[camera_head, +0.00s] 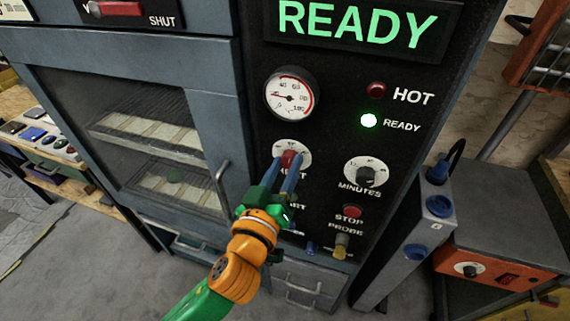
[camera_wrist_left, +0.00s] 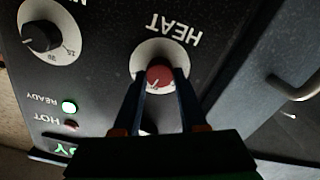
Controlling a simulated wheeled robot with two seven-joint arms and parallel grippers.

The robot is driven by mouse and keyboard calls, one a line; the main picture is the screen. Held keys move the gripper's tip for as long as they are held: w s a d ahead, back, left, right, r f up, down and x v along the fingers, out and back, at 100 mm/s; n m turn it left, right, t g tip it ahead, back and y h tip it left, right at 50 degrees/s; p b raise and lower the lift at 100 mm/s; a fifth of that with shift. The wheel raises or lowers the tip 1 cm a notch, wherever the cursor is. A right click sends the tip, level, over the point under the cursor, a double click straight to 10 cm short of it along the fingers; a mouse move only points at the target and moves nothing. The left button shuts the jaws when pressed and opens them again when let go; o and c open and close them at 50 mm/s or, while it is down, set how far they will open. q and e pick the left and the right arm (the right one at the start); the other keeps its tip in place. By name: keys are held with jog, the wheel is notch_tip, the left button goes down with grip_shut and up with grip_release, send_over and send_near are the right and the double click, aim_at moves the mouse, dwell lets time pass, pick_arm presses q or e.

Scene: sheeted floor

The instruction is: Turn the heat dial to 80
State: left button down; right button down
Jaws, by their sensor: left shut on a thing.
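The heat dial (camera_head: 289,159) is a red knob on a white scale plate, on the black front panel of the oven. My left gripper (camera_head: 288,165) is shut on the red knob, with one blue finger on each side. The left wrist view shows the heat dial (camera_wrist_left: 159,77) upside down between the fingertips (camera_wrist_left: 160,80). The fingers and knob hide part of the scale, and I cannot read the dial's setting. A round gauge (camera_head: 290,93) above has a dark needle, and the display (camera_head: 355,24) reads READY. My right gripper is not in view.
The minutes dial (camera_head: 366,175) sits right of the heat dial, with a red stop button (camera_head: 352,211) and probe socket (camera_head: 341,245) below. The green ready lamp (camera_head: 369,121) is lit. The oven door handle (camera_head: 222,187) stands out close to the left of my gripper.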

pick_arm(q)
jog(key=m+p, duration=0.1)
jog(key=m, duration=0.3)
jog(key=shift+r+m+p, duration=0.1)
jog(key=shift+m+p, duration=0.2)
jog(key=shift+p, duration=0.05)
jog(key=shift+d+m+p, duration=0.1)
jog(key=shift+m+p, duration=0.7)
jog(key=shift+m, duration=1.4)
jog(key=shift+c, duration=2.2)
grip_release()
jog(key=shift+s, duration=0.1)
